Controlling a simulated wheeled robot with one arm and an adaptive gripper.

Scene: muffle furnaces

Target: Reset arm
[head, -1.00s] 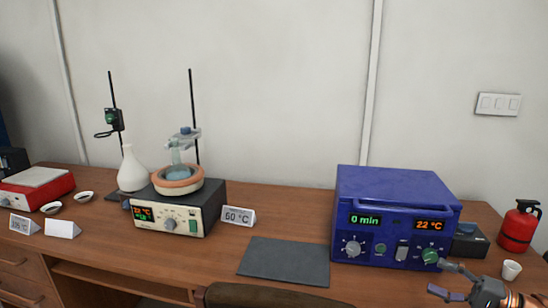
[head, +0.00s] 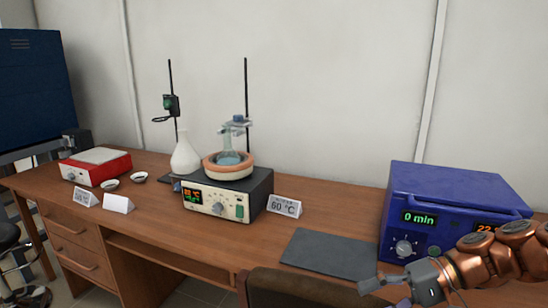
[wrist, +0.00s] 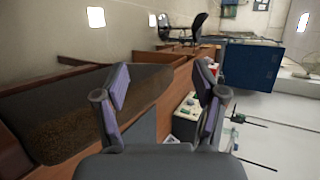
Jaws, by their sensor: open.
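My gripper (head: 384,286) is at the lower right of the head view, in front of the blue muffle furnace (head: 455,205). My copper-coloured arm reaches in from the right and covers part of the furnace's front. The furnace display reads 0 min; the second display is partly hidden. In the wrist view my gripper (wrist: 160,100) has its two purple-padded fingers spread apart with nothing between them. It also shows the desk and a chair back sideways.
A dark mat (head: 335,252) lies left of the furnace. A heating unit (head: 228,195) with a flask stands mid-desk beside a 60 °C sign (head: 284,206). A red-sided device (head: 95,166) is further left. A brown chair back (head: 300,288) stands at the desk's front.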

